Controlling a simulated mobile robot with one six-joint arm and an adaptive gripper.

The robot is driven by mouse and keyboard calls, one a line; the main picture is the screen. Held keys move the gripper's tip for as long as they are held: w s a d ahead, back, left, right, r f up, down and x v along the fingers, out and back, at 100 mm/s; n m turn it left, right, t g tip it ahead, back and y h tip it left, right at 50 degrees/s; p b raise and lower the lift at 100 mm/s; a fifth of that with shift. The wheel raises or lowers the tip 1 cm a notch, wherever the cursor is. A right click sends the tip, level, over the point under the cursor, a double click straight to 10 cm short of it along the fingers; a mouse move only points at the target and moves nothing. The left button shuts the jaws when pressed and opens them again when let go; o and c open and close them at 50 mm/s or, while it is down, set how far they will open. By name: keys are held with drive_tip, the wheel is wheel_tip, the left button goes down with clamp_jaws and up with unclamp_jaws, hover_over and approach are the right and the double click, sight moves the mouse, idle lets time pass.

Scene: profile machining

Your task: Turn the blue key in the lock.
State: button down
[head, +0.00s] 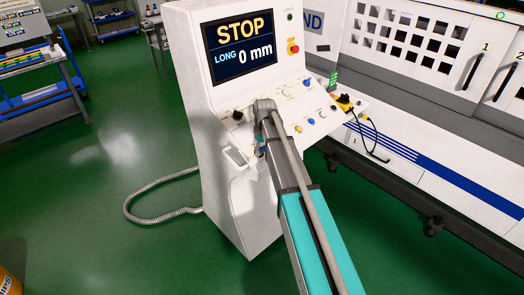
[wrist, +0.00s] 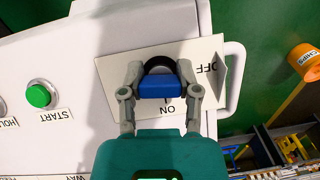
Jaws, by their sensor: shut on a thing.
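The blue key (wrist: 158,88) sits in a round black lock (wrist: 159,65) on a white plate (wrist: 110,72) in the wrist view. The plate has an OFF label at the right and an ON label just below the key; both read upside down or turned. My gripper (wrist: 160,84) is shut on the blue key, one finger on each side of it. In the head view my gripper (head: 263,107) is at the left part of the sloped control panel, and my arm and gripper hide the key and lock there.
The control console (head: 196,62) has a screen (head: 241,45) reading STOP, LONG 0 mm. A green START button (wrist: 39,96) is left of the plate. A white handle (wrist: 236,78) is at the right edge. A red emergency button (head: 293,47) is beside the screen.

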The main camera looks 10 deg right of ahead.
drive_tip(key=shift+m+y, duration=0.3)
drive_tip(key=shift+m, duration=0.6)
drive_tip(key=shift+s+a+m+y+b, duration=0.1)
drive_tip(key=shift+m+y+b, duration=0.25)
drive_tip(key=shift+m+y, duration=0.8)
drive_tip(key=shift+m+h, duration=0.35)
drive_tip(key=m+y, duration=0.1)
drive_tip(key=m, duration=0.1)
drive_tip(key=shift+m+b, duration=0.3)
drive_tip(key=shift+b, duration=0.05)
drive_tip(key=shift+m+y, duration=0.3)
drive_tip(key=shift+y, duration=0.1)
